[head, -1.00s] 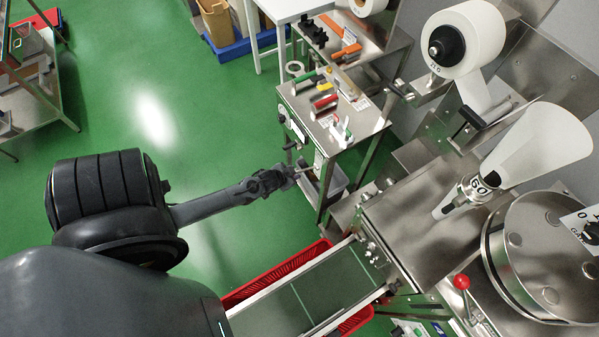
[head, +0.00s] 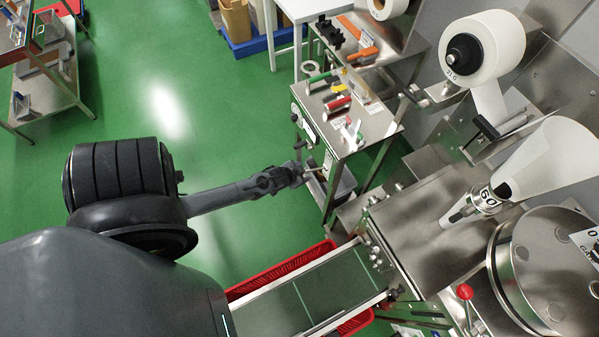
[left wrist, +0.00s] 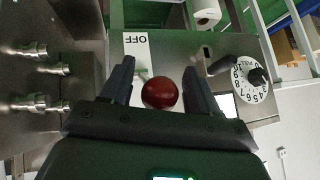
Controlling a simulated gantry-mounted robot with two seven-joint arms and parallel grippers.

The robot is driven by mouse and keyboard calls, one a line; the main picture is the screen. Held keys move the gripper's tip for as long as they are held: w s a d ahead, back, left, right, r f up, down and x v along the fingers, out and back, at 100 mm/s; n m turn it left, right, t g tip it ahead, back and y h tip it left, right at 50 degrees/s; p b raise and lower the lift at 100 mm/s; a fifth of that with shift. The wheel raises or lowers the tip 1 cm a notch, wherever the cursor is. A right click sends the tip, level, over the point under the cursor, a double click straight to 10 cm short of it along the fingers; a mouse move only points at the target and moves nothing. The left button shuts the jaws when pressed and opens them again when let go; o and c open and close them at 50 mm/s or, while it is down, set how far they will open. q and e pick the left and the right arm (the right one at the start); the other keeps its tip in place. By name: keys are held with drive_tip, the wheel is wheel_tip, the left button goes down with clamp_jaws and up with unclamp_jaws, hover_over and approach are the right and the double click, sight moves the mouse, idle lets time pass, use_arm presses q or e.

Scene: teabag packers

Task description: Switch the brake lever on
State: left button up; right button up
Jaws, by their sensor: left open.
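A lever's dark red ball knob (left wrist: 159,93) shows in the left wrist view, between the two open fingers of my left gripper (left wrist: 158,85). I cannot tell whether either finger touches it. The lever's shaft is mostly hidden behind the knob. A white plate marked OFF (left wrist: 137,48) lies behind it on the steel panel. In the head view my left gripper (head: 310,173) is at the front of the small steel cabinet (head: 345,150), where the knob is too small to make out. My right gripper is not in view.
A numbered dial (left wrist: 250,82) sits right of the knob on the panel, and steel fittings (left wrist: 45,70) stick out at left. In the head view a conveyor (head: 315,295) over a red crate (head: 280,265) lies below my arm. Green floor (head: 240,120) is clear above it.

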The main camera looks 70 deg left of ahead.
use_arm(q)
drive_tip(key=v, duration=1)
drive_tip(key=shift+s+r+p, duration=0.25)
drive_tip(key=shift+p, duration=0.2)
drive_tip(key=shift+d, duration=0.15)
